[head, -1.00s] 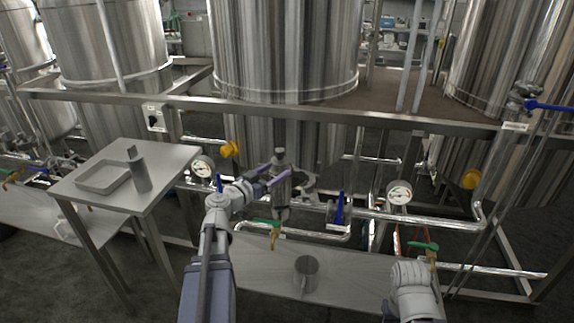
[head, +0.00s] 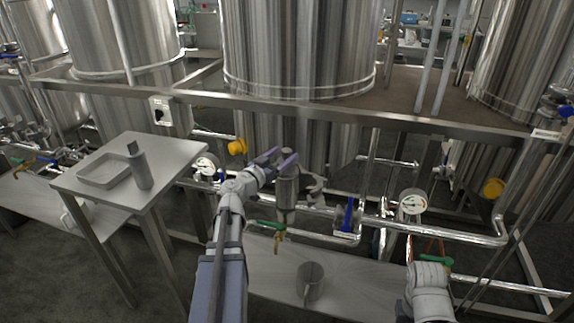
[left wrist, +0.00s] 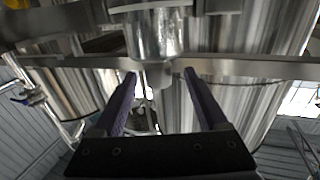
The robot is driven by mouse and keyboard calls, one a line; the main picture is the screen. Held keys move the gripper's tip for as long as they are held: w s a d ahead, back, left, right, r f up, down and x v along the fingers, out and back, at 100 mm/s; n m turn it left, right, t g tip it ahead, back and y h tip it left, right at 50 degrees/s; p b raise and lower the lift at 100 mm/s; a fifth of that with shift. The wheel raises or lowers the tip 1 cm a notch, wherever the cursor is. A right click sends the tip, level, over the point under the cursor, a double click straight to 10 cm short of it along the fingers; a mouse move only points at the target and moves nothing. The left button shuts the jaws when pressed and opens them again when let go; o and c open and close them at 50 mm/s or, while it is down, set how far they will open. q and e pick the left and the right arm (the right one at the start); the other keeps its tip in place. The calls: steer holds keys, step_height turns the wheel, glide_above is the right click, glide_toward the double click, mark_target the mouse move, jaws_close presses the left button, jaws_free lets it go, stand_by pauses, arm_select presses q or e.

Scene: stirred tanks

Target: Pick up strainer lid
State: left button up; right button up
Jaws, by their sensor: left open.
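The strainer is an upright steel cylinder (head: 287,192) in the pipework at the middle of the head view. Its lid (head: 287,172) is on top, partly hidden by my fingers. The left wrist view appears upside down, with the strainer body (left wrist: 158,35) at the top and the lid's knob (left wrist: 157,74) pointing down. My left gripper (head: 281,157) is open at the height of the lid's top. In the left wrist view its fingertips (left wrist: 160,75) lie on either side of the knob, with gaps visible.
A steel side table (head: 185,158) with a tray (head: 104,171) and a grey bottle (head: 140,168) stands at left. A metal mug (head: 310,281) stands on the low bench (head: 262,277). Pipes, blue and green valve handles and a gauge (head: 412,203) surround the strainer.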

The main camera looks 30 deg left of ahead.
mark_target(290, 149)
arm_select(q)
steer(key=w, duration=0.5)
steer(key=shift+w+d+r, duration=0.1)
steer(key=shift+d+r, duration=0.05)
steer(key=shift+d, duration=0.1)
jaws_close()
stand_by(0.4)
